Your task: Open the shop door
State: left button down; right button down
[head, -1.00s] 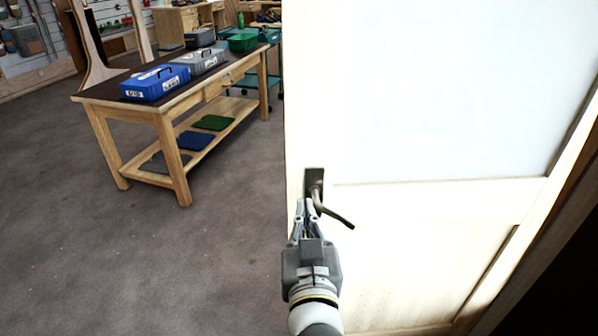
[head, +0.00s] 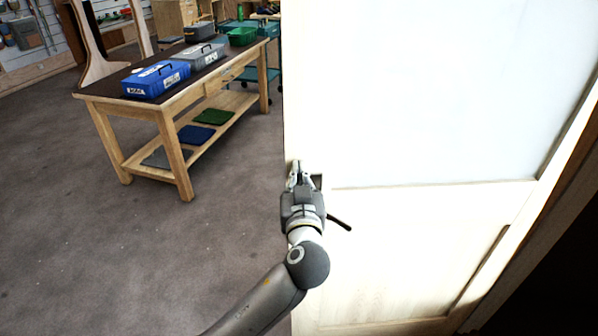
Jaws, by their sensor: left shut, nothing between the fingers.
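The shop door (head: 400,230) is pale wood with a large frosted pane and fills the right half of the head view. It stands ajar, with the shop floor showing past its left edge. Its dark lever handle (head: 340,223) sticks out to the right from behind my gripper; the handle's plate is mostly hidden. My left gripper (head: 297,168) is shut and empty, in front of the door's left edge beside the handle plate. I cannot tell whether it touches the door. My right gripper is not in view.
A wooden workbench (head: 100,92) stands at the left, with a blue case (head: 155,82), a grey case (head: 198,56) and a green bin (head: 242,37). Folded cloths lie on its lower shelf. The grey floor (head: 90,250) between bench and door is clear.

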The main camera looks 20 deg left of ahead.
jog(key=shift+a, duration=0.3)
pick_arm(q)
jog(key=shift+w, duration=0.1)
